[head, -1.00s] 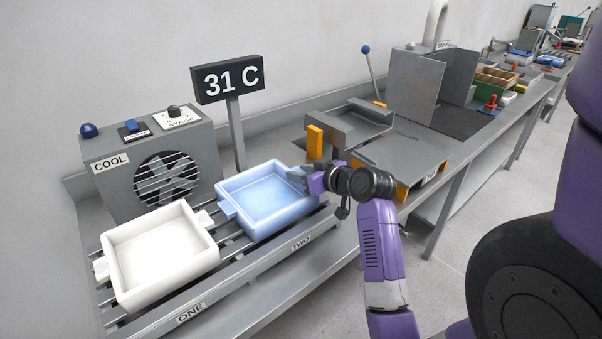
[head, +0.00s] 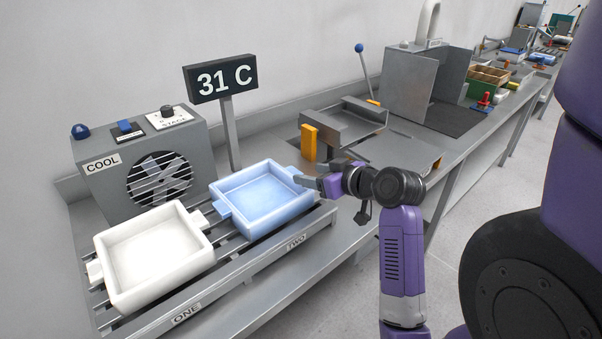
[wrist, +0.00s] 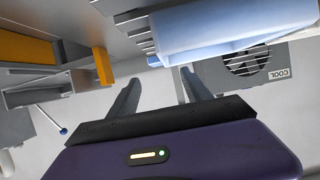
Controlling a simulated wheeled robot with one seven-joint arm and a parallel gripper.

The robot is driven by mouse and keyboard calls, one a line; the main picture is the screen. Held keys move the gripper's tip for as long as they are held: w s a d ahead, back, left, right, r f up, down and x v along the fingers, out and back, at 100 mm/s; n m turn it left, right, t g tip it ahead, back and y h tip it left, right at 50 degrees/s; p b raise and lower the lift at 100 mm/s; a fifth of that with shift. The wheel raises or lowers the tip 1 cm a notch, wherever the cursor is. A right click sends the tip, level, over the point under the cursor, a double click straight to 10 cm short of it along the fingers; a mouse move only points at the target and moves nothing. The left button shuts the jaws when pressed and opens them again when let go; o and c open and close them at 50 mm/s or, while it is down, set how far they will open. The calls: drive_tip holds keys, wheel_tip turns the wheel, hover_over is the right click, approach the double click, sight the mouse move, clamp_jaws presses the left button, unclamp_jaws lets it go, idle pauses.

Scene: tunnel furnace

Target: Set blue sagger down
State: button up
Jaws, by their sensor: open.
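The blue sagger (head: 262,199), a shallow square tray with side lugs, rests upright on the slatted rack at the place marked TWO. Its right lug points toward my gripper (head: 304,181), which is just to the right of it. In the wrist view my gripper (wrist: 160,92) has its two fingers spread with nothing between them, and the blue sagger (wrist: 215,30) is past the fingertips. The fingers look apart from the sagger, though the gap at the lug is hard to judge. The rack (head: 235,262) carries it level.
A white sagger (head: 152,252) sits left of it at place ONE. A COOL fan box (head: 150,165) stands behind, and a 31 C sign (head: 221,78) rises on a post. An orange block (head: 309,142) and grey metal fixture (head: 345,125) stand behind my gripper.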

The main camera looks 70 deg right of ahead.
drive_tip(key=shift+v, duration=2.25)
drive_tip(key=s+d+r+m+h, duration=0.2)
drive_tip(key=d+r+m+h, duration=0.2)
drive_tip(key=h, duration=0.1)
drive_tip(key=w+a+f+n+t+y, duration=0.15)
drive_tip(key=a+f, duration=0.25)
drive_tip(key=a, duration=0.9)
drive_tip(key=w+a+f+n+t+y, duration=0.1)
drive_tip(key=w+a+f+n+t, duration=0.15)
drive_tip(key=a, duration=0.95)
drive_tip(key=s+a+f+n+y, duration=0.3)
drive_tip(key=s+a+y, duration=0.1)
drive_tip(key=a, duration=0.5)
drive_tip(key=s+a+f+n+y, duration=0.3)
drive_tip(key=s+a+y, duration=0.2)
drive_tip(key=s+a, duration=0.2)
drive_tip(key=a, duration=0.2)
drive_tip(key=shift+a+f+g, duration=0.3)
drive_tip(key=shift+g, duration=0.1)
drive_tip(key=shift+y, duration=0.25)
